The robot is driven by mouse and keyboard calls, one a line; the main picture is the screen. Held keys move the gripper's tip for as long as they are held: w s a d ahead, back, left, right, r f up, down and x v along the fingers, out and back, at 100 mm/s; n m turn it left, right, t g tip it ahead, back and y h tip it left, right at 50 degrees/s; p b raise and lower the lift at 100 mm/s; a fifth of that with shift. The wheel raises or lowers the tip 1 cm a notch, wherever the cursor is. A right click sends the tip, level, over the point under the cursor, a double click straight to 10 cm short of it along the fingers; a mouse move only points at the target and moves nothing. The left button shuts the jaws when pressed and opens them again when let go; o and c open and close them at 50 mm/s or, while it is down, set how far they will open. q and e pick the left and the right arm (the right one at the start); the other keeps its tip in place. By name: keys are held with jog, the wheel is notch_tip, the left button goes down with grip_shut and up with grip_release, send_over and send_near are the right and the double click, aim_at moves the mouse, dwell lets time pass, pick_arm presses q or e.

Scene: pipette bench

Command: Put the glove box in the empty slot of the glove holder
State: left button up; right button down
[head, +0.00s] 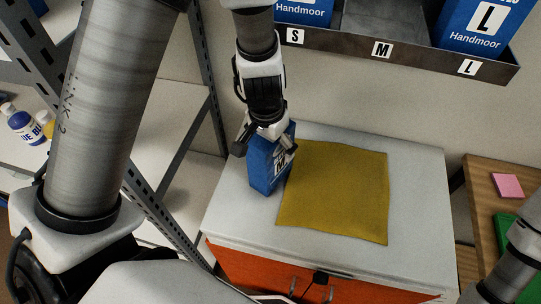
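The blue glove box (263,172), with a white label on one face, stands on the left part of the white cabinet top (330,132). I cannot tell whether it touches the top. My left gripper (265,150) reaches down over it, one finger at its left and the other across its labelled face; contact is unclear. The dark glove holder (400,62) is on the wall at the top right, with slots labelled S, M and L. Blue boxes stand in the S slot (303,10) and the L slot (480,22). The M slot (385,22) is empty. My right gripper is out of view.
A mustard cloth (335,190) lies flat right of the glove box. Orange drawers (275,280) are below the cabinet top. A grey metal shelf (205,120) with bottles (22,122) stands left. A wooden bench (485,200) with a pink pad (507,185) is at right.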

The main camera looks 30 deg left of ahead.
pick_arm(q)
jog(key=shift+f+b, duration=0.25)
jog(key=shift+b, duration=0.05)
jog(key=shift+c, duration=0.4)
jog(key=c, duration=1.1)
jog(key=shift+c, duration=0.2)
